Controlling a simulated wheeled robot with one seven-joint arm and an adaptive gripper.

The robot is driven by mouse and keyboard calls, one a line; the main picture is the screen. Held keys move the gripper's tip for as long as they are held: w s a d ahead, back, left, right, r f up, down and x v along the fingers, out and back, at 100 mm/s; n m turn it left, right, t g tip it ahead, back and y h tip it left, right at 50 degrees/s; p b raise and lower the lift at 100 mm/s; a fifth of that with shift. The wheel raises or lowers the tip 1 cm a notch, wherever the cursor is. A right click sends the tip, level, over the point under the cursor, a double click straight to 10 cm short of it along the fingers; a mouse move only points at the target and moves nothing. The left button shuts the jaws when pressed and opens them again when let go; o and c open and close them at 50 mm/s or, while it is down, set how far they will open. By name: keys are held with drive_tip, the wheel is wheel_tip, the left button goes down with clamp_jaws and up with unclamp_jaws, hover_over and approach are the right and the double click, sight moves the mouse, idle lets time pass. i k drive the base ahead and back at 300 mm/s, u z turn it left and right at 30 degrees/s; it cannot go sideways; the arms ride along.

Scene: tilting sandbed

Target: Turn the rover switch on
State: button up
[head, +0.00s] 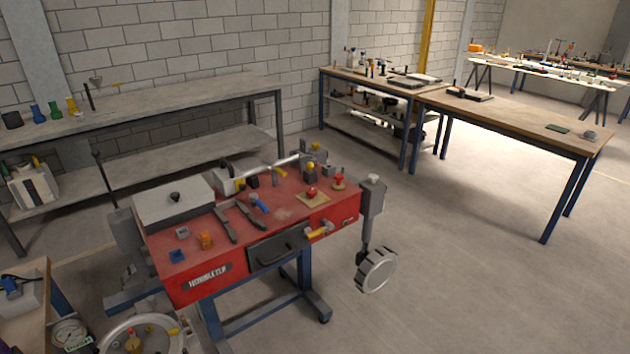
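No rover and no switch marked as its own can be made out in the head view. A red workbench (283,215) stands in the middle with small controls and parts on its top. A red knob (312,190) sits on a yellowish plate near its front right. A second red-topped knob (338,178) and a yellow-topped dark part (310,168) stand close behind. A blue-handled part (259,203) lies near the middle. I cannot tell whether any of these is the rover switch. My gripper is not in view.
A grey handwheel (376,270) hangs at the bench's right side. A grey box (173,203) sits on its left top. A grey table (180,97) stands along the wall, wooden tables (510,112) at the back right. The floor (460,270) at the right is clear.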

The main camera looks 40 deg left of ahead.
sight(312, 193)
drive_tip(key=u, duration=0.6)
drive_tip(key=i, duration=0.8)
drive_tip(key=u, duration=0.85)
